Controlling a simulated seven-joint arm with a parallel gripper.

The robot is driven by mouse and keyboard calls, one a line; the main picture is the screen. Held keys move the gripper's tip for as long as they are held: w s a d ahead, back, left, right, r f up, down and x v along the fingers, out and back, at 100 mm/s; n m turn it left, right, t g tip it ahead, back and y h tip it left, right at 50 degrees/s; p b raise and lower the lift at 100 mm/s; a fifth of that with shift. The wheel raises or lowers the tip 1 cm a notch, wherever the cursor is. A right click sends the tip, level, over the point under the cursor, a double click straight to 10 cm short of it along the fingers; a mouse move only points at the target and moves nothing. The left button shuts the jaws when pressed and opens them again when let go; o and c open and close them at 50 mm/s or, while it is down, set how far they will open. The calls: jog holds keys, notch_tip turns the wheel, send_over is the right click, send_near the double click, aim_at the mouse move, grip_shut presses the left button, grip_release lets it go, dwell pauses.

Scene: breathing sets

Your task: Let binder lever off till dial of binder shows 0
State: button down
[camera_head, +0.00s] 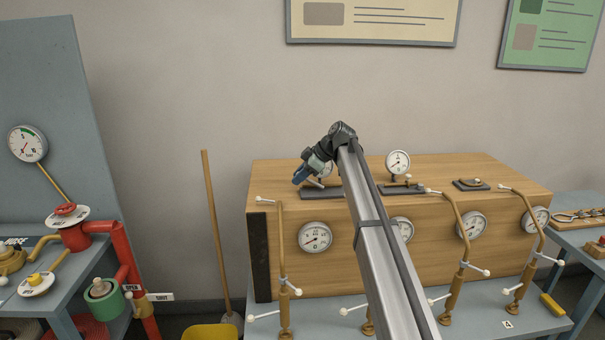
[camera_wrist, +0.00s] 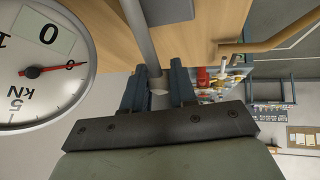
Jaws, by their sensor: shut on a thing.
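My gripper (camera_head: 299,178) is at the left dark base (camera_head: 318,193) on top of the wooden bench box. A round white dial (camera_head: 327,170) stands behind it, partly hidden by my wrist. In the wrist view, my gripper (camera_wrist: 157,78) is shut on a grey rod-like lever (camera_wrist: 139,30), which runs between its two dark fingers. A white kN dial (camera_wrist: 30,95) fills the left side there, cut off by the frame. Its window shows 0, and its red needle lies across a scale figure that looks like 0. The lever's lower joint is hidden.
A second dial (camera_head: 398,162) on a dark base stands to the right on the wooden box (camera_head: 460,172). Several gauges and brass pipes with white handles line the box's front. A red valve stand (camera_head: 75,235) and broom handle (camera_head: 215,230) are at left.

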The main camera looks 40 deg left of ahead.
jog(key=shift+a+f, duration=0.1)
dwell(0.3)
jog(key=c, duration=0.9)
grip_release()
jog(key=shift+c, duration=0.2)
jog(key=v, duration=1.3)
jog(key=shift+r, duration=0.4)
jog(key=shift+s, duration=0.1)
